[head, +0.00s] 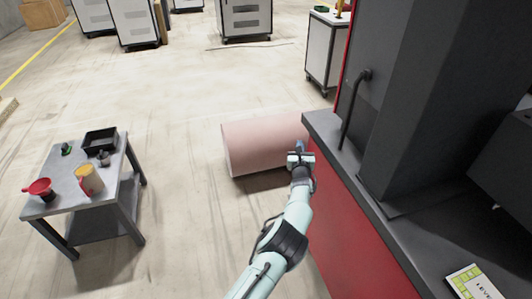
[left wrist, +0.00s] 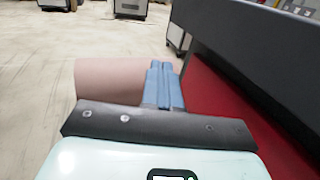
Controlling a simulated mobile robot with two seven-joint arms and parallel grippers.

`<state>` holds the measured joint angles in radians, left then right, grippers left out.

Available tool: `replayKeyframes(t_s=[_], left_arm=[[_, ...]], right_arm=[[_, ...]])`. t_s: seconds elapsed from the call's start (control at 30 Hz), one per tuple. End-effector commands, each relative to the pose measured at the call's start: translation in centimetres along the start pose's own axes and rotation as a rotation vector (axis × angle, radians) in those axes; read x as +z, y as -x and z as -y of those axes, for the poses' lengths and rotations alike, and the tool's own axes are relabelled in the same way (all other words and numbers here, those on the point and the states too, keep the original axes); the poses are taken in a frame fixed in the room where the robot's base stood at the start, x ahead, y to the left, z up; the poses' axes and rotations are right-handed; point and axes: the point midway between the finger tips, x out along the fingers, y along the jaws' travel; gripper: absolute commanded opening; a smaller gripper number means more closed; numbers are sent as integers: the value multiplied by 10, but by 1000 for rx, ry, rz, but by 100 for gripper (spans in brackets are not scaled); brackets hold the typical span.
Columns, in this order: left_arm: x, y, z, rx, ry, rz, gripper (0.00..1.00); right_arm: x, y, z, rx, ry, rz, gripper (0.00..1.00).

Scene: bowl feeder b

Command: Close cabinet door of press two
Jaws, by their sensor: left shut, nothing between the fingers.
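The red press (head: 345,235) with a dark grey top ledge stands along the right side of the head view. Its red side also shows in the left wrist view (left wrist: 210,95). I cannot make out a separate cabinet door or its edge on this red face. My left gripper (head: 299,147) is shut and empty, beside the far end of the red face and just below the ledge. In the left wrist view its blue fingers (left wrist: 164,85) are together, left of the red face. I cannot tell whether they touch it. My right gripper is not in view.
A pink cylinder (head: 262,143) lies on the floor beside my left gripper. A small grey table (head: 75,185) with a black tray, a red funnel and cups stands at the left. A bent dark handle (head: 347,115) rises near the ledge. Open floor lies between table and press.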

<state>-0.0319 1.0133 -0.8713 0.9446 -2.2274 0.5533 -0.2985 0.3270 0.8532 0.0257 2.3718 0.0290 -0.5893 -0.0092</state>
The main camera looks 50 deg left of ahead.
Motion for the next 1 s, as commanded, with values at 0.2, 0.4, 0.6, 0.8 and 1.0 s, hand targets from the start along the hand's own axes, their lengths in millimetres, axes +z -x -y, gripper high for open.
replayKeyframes(t_s=[0.2,0.4,0.6,0.8,1.0], left_arm=[[4,14,-45,10,-4,-2,0],[2,27,-79,8,0,-2,0],[0,33,-96,7,0,0,0],[-1,34,-98,6,0,0,0],[-21,40,-111,60,41,-56,0]], right_arm=[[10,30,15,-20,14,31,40],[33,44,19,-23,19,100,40],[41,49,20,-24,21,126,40],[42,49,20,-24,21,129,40],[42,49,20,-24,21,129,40]])
